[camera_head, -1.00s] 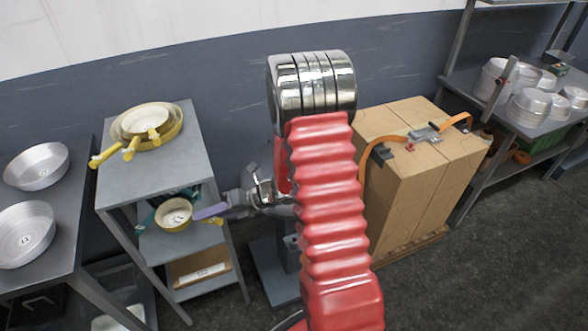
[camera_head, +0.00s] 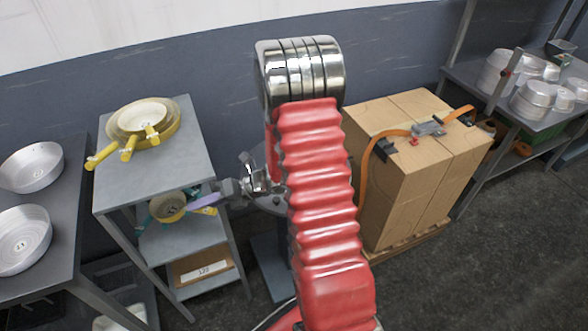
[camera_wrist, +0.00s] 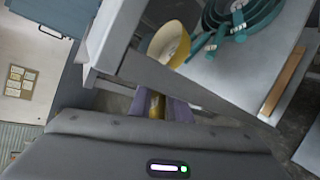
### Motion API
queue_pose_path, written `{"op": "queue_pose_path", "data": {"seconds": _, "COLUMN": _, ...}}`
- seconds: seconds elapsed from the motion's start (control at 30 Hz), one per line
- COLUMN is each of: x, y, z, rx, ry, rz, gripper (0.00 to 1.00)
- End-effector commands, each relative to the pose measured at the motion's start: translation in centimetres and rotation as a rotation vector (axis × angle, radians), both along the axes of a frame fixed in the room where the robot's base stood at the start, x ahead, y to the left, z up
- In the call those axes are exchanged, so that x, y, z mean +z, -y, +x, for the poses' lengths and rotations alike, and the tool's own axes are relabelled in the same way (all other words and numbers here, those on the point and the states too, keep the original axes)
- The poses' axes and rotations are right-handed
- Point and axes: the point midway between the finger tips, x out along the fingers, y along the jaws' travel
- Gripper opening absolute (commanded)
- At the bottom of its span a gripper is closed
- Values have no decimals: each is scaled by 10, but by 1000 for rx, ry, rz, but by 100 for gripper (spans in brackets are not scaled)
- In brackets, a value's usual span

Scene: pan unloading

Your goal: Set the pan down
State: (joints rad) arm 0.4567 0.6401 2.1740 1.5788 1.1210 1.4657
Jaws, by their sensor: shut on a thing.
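A small yellow pan with a cream inside (camera_wrist: 170,43) is at my gripper. In the head view the same pan (camera_head: 166,207) is at the shelf below the grey stand's top (camera_head: 180,165), looking tilted. My gripper (camera_wrist: 165,106) has purple fingers closed around its yellow handle (camera_wrist: 157,104). In the head view my gripper (camera_head: 207,201) reaches in from the right, below the top. Teal pans (camera_wrist: 238,24) lie beside the yellow pan on the shelf. I cannot tell whether the yellow pan touches the shelf or the teal pans.
Several stacked yellow pans (camera_head: 143,122) lie on the stand's top, handles toward its front left. Metal pans (camera_head: 28,168) stand on a table at the left. Cardboard boxes (camera_head: 415,165) stand right of my arm.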

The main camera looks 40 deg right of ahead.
Motion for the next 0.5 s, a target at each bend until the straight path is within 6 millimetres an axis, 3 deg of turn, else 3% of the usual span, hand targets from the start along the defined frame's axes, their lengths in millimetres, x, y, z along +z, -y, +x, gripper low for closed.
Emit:
{"op": "queue_pose_path", "data": {"seconds": 0.17, "x": 3, "y": 21, "z": 1, "rx": -47, "ry": 1, "rz": -1, "gripper": 0}}
{"op": "queue_pose_path", "data": {"seconds": 0.27, "x": 7, "y": 46, "z": 2, "rx": -105, "ry": 1, "rz": -1, "gripper": 0}}
{"op": "queue_pose_path", "data": {"seconds": 0.5, "x": 21, "y": 134, "z": -6, "rx": -309, "ry": 0, "rz": -5, "gripper": 0}}
